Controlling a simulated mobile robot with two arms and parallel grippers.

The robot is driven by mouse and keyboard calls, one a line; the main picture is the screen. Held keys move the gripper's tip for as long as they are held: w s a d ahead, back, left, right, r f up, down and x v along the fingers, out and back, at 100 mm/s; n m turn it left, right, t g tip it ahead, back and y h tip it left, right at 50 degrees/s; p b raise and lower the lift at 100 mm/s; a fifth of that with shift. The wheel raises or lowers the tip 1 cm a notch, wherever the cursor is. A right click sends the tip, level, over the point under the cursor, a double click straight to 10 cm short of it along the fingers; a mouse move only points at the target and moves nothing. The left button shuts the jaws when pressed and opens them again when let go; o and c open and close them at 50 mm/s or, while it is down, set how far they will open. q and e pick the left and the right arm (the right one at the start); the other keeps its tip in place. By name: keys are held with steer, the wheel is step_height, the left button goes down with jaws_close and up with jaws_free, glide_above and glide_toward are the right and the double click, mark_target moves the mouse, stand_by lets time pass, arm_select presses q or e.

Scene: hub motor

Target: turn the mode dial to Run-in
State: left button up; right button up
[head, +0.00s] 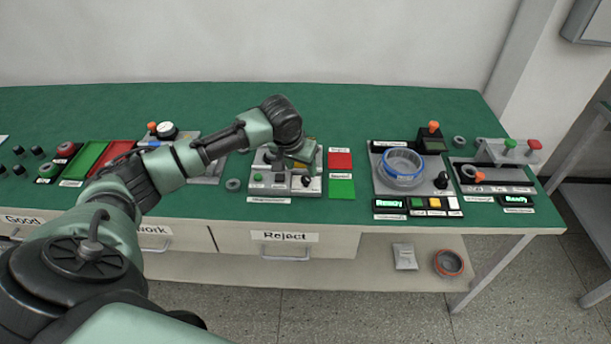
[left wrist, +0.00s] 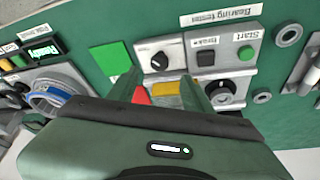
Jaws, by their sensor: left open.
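The bearing tester (head: 257,191) sits on the green bench, below my left gripper (head: 298,158). A black pointer knob on a light plate, which looks like the mode dial (head: 306,181), is at its front right. The left wrist view shows this dial (left wrist: 160,61) with a pale pointer mark; its position lettering is too small to read. My left gripper (left wrist: 163,90) is open above the tester, with its fingers apart and the dial beyond them, not touching it as far as I can tell. My right gripper is not in view.
The red card (head: 340,160) and green card (head: 341,188) lie right of the tester. A green start button (left wrist: 246,53) and a larger round black part (left wrist: 220,93) are on the tester. A fixture with a blue ring (head: 403,176) stands farther right.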

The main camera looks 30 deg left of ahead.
mark_target(306, 178)
arm_select(q)
steer(key=x, duration=0.6)
steer(key=shift+w+f, duration=0.1)
steer(key=shift+f, duration=0.2)
jaws_close()
